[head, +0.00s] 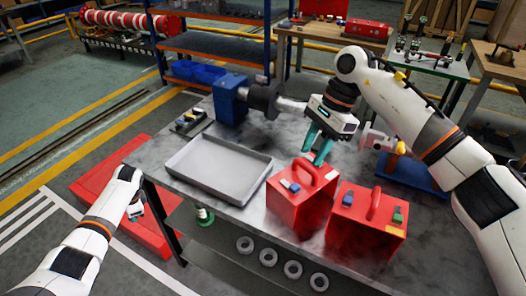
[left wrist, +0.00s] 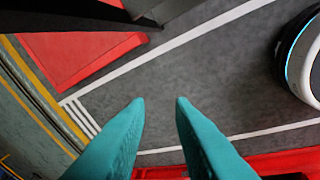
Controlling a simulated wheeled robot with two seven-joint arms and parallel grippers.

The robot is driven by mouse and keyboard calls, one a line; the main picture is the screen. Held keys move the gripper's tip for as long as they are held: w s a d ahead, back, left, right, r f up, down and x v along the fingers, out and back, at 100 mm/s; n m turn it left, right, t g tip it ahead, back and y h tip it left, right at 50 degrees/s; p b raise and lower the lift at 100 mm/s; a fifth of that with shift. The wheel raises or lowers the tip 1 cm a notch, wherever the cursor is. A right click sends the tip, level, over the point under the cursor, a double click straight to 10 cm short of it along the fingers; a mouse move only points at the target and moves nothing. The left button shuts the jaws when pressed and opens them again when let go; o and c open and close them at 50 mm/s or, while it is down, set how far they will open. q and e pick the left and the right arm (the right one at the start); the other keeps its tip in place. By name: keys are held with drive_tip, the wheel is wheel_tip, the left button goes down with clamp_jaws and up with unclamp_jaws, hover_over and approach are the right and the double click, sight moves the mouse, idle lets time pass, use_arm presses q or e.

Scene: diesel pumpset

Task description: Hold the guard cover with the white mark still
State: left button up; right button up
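Two red box-shaped covers with arched handles stand at the table's front right. The left cover (head: 291,214) carries a blue block and a small pale grey-white patch on top; I take it as the white-marked one, though the mark is too small to be sure. The right cover (head: 362,236) has a blue block, a green block and a yellow patch. My right gripper (head: 313,154) points down at the left cover's handle, its teal fingers apart; whether they touch it I cannot tell. My left gripper (head: 136,213) hangs off the table's left side; its fingers (left wrist: 160,100) are open and empty.
A grey tray (head: 218,198) lies left of the covers. A blue machine (head: 230,100) with a dark shaft part stands behind it. A blue base (head: 412,176) lies at the right. Several rings (head: 268,257) sit on the lower shelf. A red floor platform (head: 100,187) is at the left.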

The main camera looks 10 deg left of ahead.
use_arm(q)
drive_tip(key=w+a+r, duration=0.1)
drive_tip(key=w+r, duration=0.3)
drive_tip(key=r, duration=0.6)
drive_tip(key=w+d+r+n+t+h, duration=0.1)
drive_tip(key=w+d+r+t+h, duration=0.2)
drive_tip(key=d+r, duration=0.5)
drive_tip(key=w+d+r+n+t+h, duration=0.1)
drive_tip(key=w+d+r+h, duration=0.35)
drive_tip(key=d, duration=0.75)
drive_tip(key=n+h, duration=0.7)
drive_tip(key=n, duration=0.7)
approach(300, 164)
drive_tip(key=shift+s, duration=0.2)
drive_tip(key=x, duration=1.1)
drive_tip(key=shift+w, duration=0.15)
drive_tip(key=shift+c, duration=0.5)
